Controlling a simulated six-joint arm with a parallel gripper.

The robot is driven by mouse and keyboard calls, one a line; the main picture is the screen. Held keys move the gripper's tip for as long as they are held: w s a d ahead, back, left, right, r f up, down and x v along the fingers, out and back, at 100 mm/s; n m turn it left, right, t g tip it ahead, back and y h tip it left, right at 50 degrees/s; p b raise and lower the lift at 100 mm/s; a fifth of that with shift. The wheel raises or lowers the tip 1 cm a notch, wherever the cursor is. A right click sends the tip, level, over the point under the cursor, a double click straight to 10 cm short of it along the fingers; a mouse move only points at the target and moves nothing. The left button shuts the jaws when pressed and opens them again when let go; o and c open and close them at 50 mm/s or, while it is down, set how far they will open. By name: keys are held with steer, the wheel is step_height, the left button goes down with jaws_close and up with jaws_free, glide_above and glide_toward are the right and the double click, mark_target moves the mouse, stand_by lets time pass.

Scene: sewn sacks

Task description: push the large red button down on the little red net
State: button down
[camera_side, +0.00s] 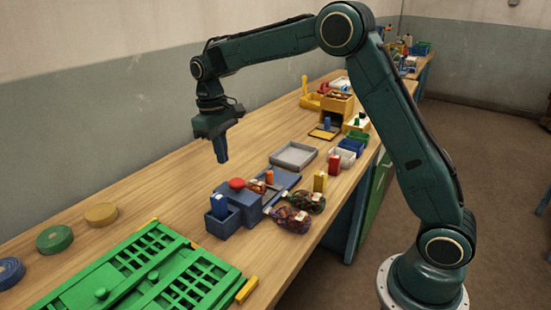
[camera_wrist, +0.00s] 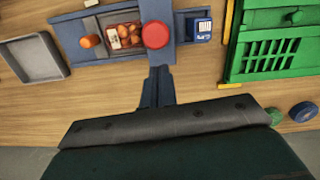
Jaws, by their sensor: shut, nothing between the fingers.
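The large red button (camera_side: 237,183) sits raised on top of a blue block (camera_side: 240,202); in the wrist view it is a red disc (camera_wrist: 155,35). The little red net (camera_wrist: 124,36), with orange-red contents and a white tag, lies in the grey bed just left of the button there; it shows small in the side view (camera_side: 257,187). My gripper (camera_side: 221,160) points down, shut and empty, in the air above the button block. Its fingertips (camera_wrist: 158,70) appear just below the button in the wrist view, apart from it. The net's edge near the button is partly hidden.
An orange peg (camera_wrist: 90,41) stands beyond the net. A blue box (camera_side: 222,218) adjoins the block. Two dark net sacks (camera_side: 291,219) lie in front. A green slatted frame (camera_side: 147,272) is near, a grey tray (camera_side: 293,156) behind.

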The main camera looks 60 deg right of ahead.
step_height(320, 180, up, 9)
steer(key=shift+w, duration=0.45)
stand_by(1.1)
steer(key=s+d+r+t, duration=0.1)
steer(key=s+r+t, duration=0.35)
steer(key=s, duration=1.25)
steer(key=s+a+f+t, duration=0.1)
steer(key=s+f, duration=0.1)
steer(key=s, duration=0.6)
steer(key=s+a+f+m+t, duration=0.1)
steer(key=s+f, duration=0.2)
steer(key=s, duration=0.5)
steer(key=shift+f, duration=0.3)
steer(key=c, duration=2.1)
jaws_free()
steer(key=shift+w, duration=0.1)
